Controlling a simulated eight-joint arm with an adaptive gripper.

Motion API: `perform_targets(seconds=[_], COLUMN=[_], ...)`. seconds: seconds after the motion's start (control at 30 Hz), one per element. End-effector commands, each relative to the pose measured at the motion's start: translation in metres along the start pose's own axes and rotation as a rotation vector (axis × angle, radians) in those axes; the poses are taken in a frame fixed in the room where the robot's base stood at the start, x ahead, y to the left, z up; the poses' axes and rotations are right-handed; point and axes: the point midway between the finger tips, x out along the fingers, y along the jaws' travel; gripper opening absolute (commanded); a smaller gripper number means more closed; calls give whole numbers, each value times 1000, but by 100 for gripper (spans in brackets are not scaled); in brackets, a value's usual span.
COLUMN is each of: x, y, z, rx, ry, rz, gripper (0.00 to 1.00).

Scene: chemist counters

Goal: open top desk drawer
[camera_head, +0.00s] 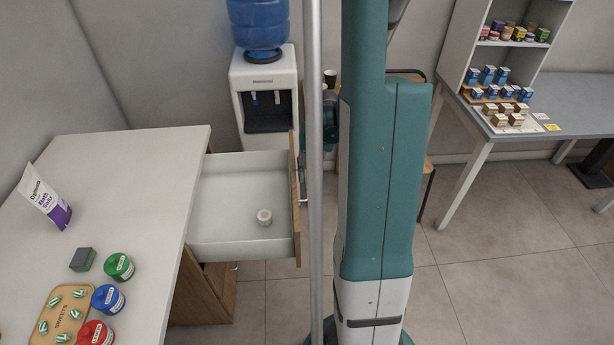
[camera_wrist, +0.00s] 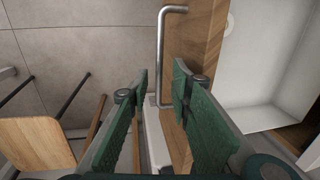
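The top desk drawer (camera_head: 225,222) is pulled out from the white desk (camera_head: 125,150), its white inside showing in the head view. Its wooden front (camera_head: 295,200) faces right. In the wrist view, the drawer front (camera_wrist: 207,40) and white interior (camera_wrist: 265,65) are at the upper right. A bent metal handle (camera_wrist: 161,50) stands off the front. My gripper (camera_wrist: 161,70) has its green fingers apart, one on each side of the handle in the picture; I see no finger pressed on it. In the head view my arm and a pole hide most of the gripper.
A small white round container (camera_head: 264,217) lies in the drawer. A water dispenser (camera_head: 267,95) stands behind it. A wooden stool (camera_wrist: 35,145) is at the lower left in the wrist view.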

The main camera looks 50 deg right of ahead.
Motion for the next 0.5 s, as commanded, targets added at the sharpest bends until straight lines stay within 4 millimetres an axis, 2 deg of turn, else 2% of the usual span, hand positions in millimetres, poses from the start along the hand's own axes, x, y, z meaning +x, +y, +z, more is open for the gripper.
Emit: perform_targets(seconds=[0.5], x=[-61], y=[0], z=[0], rx=[0], ry=[0], rz=[0], gripper=[22])
